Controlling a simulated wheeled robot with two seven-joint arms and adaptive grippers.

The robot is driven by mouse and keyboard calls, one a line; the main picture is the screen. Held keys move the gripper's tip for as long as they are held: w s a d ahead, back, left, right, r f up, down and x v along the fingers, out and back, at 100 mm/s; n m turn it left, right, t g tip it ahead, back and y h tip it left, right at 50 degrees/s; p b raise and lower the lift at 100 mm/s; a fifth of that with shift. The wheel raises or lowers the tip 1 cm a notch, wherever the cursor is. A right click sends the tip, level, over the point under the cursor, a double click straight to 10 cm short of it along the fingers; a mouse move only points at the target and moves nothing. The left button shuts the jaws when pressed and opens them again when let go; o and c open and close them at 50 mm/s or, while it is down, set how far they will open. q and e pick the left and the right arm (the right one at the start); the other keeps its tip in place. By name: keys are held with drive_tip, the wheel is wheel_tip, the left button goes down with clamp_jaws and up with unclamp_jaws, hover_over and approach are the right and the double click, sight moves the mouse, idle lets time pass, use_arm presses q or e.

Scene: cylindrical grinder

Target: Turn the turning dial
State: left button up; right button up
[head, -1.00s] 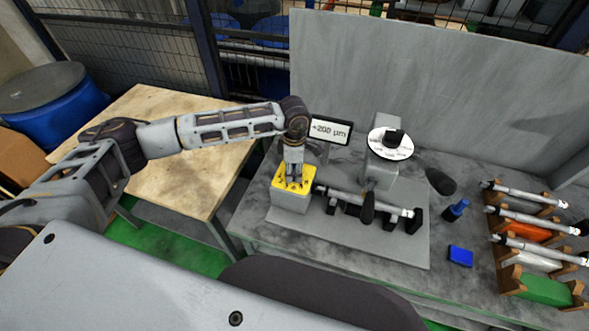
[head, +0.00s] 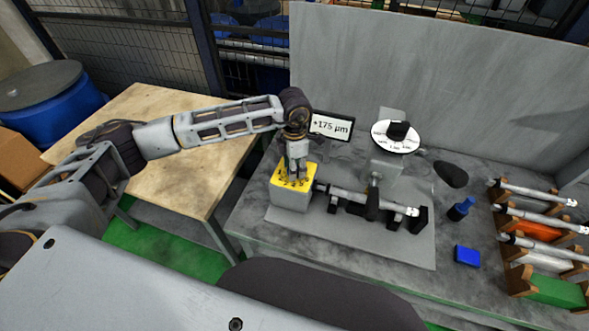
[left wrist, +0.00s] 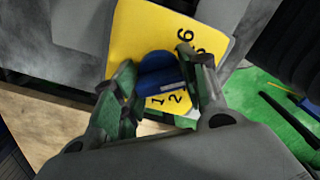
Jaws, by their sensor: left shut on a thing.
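The turning dial is a blue knob (left wrist: 160,73) on a yellow numbered plate (left wrist: 135,30), seen in the left wrist view. In the head view the yellow plate (head: 283,180) tops a grey box at the left of the grinder, and the knob is mostly hidden by my gripper. My left gripper (left wrist: 155,85) is shut on the blue knob, one finger on each side; it comes down from above in the head view (head: 294,176). The display (head: 331,126) behind it reads +175 µm. My right gripper is not in view.
A shaft (head: 360,198) lies across the grinder, right of the dial. A white disc (head: 396,146) with a black top stands behind. A blue block (head: 467,256) and racked shafts (head: 540,222) are at the right.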

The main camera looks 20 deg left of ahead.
use_arm(q)
drive_tip(key=shift+n+b, duration=0.5)
drive_tip(key=shift+n, duration=0.3)
drive_tip(key=o, duration=1)
drive_tip(key=shift+r, duration=0.1)
drive_tip(key=shift+r, duration=5.9)
